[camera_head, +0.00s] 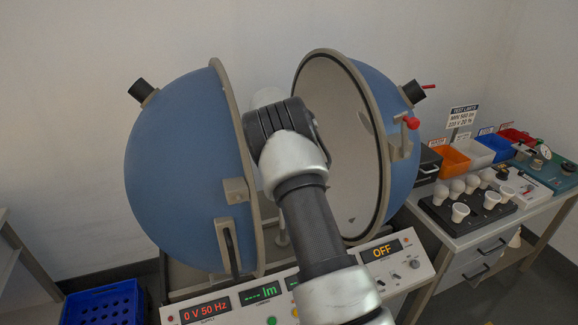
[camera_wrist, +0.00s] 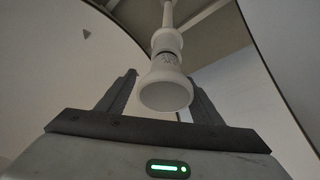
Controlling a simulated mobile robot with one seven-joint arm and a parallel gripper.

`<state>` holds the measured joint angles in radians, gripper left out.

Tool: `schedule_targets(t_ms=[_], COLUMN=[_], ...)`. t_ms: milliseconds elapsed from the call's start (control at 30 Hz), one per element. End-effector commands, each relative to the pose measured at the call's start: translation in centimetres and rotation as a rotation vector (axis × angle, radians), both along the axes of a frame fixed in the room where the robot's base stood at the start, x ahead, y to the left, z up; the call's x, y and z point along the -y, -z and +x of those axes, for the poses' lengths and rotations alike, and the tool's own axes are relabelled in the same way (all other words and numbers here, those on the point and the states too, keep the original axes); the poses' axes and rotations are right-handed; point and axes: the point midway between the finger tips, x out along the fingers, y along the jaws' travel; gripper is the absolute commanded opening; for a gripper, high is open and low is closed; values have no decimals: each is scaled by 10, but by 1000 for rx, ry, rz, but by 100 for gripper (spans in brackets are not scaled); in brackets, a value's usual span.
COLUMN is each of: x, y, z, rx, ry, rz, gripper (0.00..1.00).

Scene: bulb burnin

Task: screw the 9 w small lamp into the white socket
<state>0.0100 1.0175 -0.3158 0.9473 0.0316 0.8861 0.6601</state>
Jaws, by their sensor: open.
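In the wrist view a small white lamp (camera_wrist: 166,92) sits with its base at a white socket (camera_wrist: 167,42) on a thin pale post (camera_wrist: 167,13). Faint dark print shows on the lamp's neck, too small to read. The lamp and socket are in line; how deep the thread sits I cannot tell. My gripper (camera_wrist: 162,92) is open, with one finger on each side of the lamp and a gap visible at the left. In the head view my arm hides the lamp, the socket and the fingers; part of the post (camera_head: 281,232) shows below.
The blue sphere stands open, its left half (camera_head: 185,170) and right half (camera_head: 335,150) close on both sides of my arm. A control panel (camera_head: 225,303) is in front. At right are a black lamp tray (camera_head: 440,213) with several lamps, and coloured bins (camera_head: 452,160).

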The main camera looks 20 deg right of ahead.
Motion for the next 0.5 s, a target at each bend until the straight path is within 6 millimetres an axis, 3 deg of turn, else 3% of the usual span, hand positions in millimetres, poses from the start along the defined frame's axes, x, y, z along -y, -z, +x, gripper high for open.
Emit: schedule_targets(t_ms=[500], x=[-24], y=[-1], z=[5], rx=[3], ry=[-824], rz=[6], gripper=[60])
